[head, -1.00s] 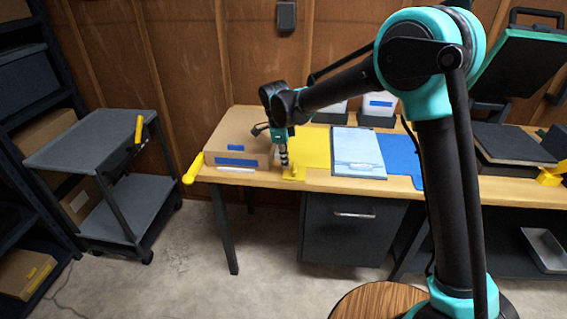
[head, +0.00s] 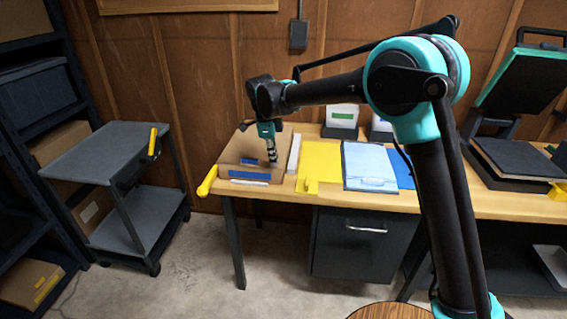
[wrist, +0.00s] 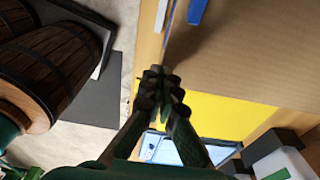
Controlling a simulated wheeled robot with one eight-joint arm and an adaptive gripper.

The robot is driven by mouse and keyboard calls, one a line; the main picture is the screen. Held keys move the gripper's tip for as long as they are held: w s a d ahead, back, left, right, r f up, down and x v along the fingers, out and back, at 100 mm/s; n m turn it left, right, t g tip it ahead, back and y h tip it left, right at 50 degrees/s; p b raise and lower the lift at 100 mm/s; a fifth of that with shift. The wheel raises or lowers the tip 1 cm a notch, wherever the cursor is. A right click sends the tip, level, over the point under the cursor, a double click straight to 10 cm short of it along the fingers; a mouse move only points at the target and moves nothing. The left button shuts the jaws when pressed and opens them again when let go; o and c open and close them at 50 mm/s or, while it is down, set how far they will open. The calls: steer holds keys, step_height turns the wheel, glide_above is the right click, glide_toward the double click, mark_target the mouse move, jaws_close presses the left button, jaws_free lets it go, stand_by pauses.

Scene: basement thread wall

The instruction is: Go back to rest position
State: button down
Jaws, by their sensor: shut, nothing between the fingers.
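My gripper (head: 272,160) is shut and empty. In the head view it points down in front of or above the cardboard box (head: 228,158) at the left end of the workbench; the exact gap is hard to judge. In the wrist view its dark fingertips (wrist: 162,80) are together, with the cardboard surface (wrist: 260,50) and the yellow mat (wrist: 215,112) beyond them. My arm reaches left across the bench from the right side of the head view.
The wooden bench (head: 475,204) bears a yellow mat (head: 320,160), a light blue clipboard (head: 368,163) and white bins (head: 342,115). A press with a raised lid (head: 520,80) stands at right. A grey cart (head: 105,152) stands left. Floor in front is open.

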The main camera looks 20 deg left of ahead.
steer(key=w+d+n+t+y, duration=0.1)
steer(key=w+d+n, duration=0.15)
steer(key=d, duration=1.35)
steer(key=w+d+n+y, duration=0.1)
steer(key=d+n, duration=0.3)
steer(key=d, duration=1.2)
steer(key=s+d+f+n+t, duration=0.1)
steer(key=s+d+f+n, duration=0.3)
steer(key=s+d, duration=0.4)
steer(key=s+d+f+n+t, duration=0.1)
steer(key=s+d+f+n, duration=0.3)
steer(key=s+d, duration=0.5)
steer(key=d, duration=0.6)
steer(key=shift+d+f+t, duration=0.25)
steer(key=shift+f+t, duration=0.05)
steer(key=shift+t, duration=0.1)
steer(key=shift+a, duration=0.2)
